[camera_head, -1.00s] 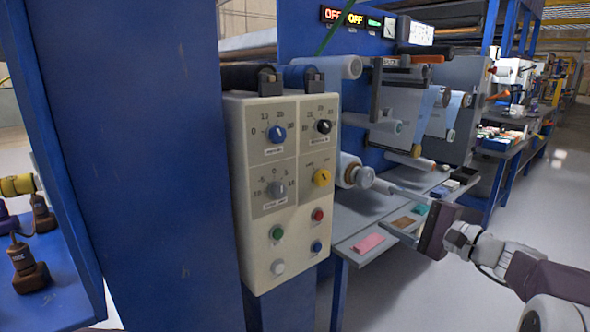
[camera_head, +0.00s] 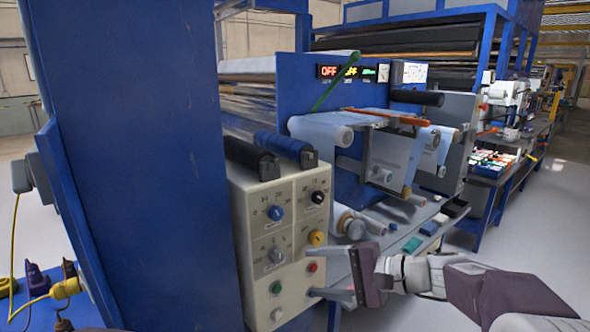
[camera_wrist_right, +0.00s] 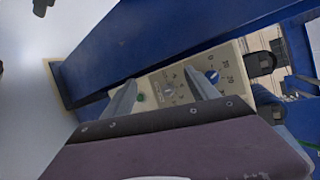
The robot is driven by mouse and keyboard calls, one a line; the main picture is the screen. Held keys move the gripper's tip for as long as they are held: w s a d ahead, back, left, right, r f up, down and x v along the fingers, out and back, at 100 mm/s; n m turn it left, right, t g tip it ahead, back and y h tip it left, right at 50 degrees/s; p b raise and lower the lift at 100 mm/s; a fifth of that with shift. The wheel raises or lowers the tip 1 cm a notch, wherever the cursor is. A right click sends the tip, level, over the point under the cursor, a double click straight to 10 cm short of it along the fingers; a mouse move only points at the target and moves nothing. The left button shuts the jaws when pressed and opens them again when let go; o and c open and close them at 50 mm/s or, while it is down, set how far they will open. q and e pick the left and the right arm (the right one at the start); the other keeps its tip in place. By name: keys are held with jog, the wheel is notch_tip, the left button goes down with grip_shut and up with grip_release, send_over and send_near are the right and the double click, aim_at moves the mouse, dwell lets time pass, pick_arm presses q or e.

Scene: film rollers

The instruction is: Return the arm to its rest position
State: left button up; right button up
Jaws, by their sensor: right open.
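My right arm (camera_head: 445,280) comes in from the right in the head view, reaching left with its gripper (camera_head: 328,270) in front of the cream control panel (camera_head: 287,240). The gripper is open and empty. Its two fingers point at the panel's lower right, near the red button (camera_head: 312,267); the head view does not settle whether they touch it. In the right wrist view the open fingers (camera_wrist_right: 160,77) stand apart with the panel's knobs and green button (camera_wrist_right: 141,97) beyond them. My left gripper is not in view.
A large blue post (camera_head: 140,150) stands left of the panel. Film rollers (camera_head: 320,131) and a shelf with small coloured blocks (camera_head: 412,244) lie behind the gripper. Dark plugs with a yellow cable (camera_head: 40,297) are at lower left. Grey floor (camera_head: 545,220) is open at right.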

jog(key=s+d+f+n+g+h+p, duration=0.1)
jog(key=s+d+n+g+h+p, duration=0.2)
jog(key=s+p, duration=0.4)
jog(key=s+f+n+g+h+p, duration=0.25)
jog(key=s+h+p, duration=0.25)
jog(key=s, duration=0.5)
pick_arm(q)
notch_tip(320, 180, up, 16)
pick_arm(e)
jog(key=d+f+n+h, duration=0.3)
jog(key=d+f+h, duration=0.1)
jog(key=d, duration=0.5)
jog(key=shift+s+f, duration=0.35)
jog(key=shift+s, duration=0.05)
jog(key=shift+d, duration=0.1)
